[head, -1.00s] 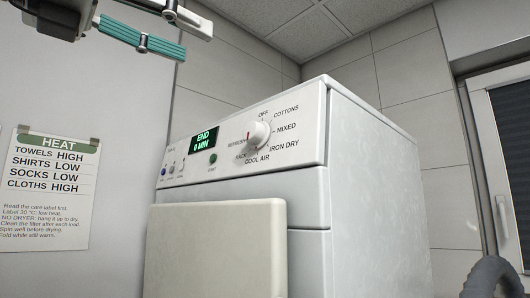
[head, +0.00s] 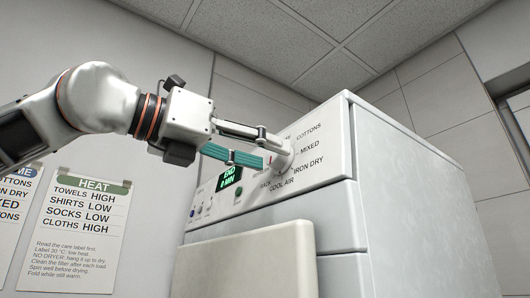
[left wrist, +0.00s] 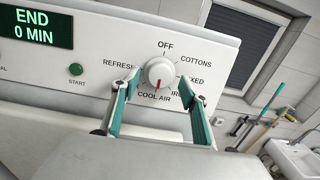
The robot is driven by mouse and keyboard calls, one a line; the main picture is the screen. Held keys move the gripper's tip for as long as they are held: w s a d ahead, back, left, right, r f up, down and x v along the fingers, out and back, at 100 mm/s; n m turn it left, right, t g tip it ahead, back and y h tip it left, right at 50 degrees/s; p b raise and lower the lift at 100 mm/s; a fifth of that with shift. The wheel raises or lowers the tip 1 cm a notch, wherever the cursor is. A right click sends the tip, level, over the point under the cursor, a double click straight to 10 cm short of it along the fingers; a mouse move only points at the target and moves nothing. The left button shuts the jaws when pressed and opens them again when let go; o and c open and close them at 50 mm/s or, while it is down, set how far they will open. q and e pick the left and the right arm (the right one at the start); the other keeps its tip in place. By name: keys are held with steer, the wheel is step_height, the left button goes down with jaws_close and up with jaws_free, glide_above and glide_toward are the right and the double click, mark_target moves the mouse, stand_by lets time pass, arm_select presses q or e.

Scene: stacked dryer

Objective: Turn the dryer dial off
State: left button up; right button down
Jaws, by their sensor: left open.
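The dial (head: 284,153) is a round white knob with a red mark on the white dryer's (head: 335,160) front panel. In the left wrist view the dial (left wrist: 160,71) has its red mark pointing down towards COOL AIR; OFF is printed above it. My left gripper (head: 266,150) is open at the dial, partly covering it and some labels in the head view. In the left wrist view its two teal-lined fingers (left wrist: 161,80) stand one on each side of the dial, with gaps visible. RACK is hidden there. My right gripper is not in view.
A green display (left wrist: 34,25) reads END 0 MIN, with a green START button (left wrist: 76,70) beside it. A HEAT notice (head: 78,230) hangs on the wall at left. A sink (left wrist: 295,158) and hanging tools show at right in the left wrist view.

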arm_select(q)
steer(key=shift+w+d, duration=0.3)
steer(key=shift+d, duration=0.05)
steer(key=c, duration=0.9)
steer(key=shift+c, duration=1.1)
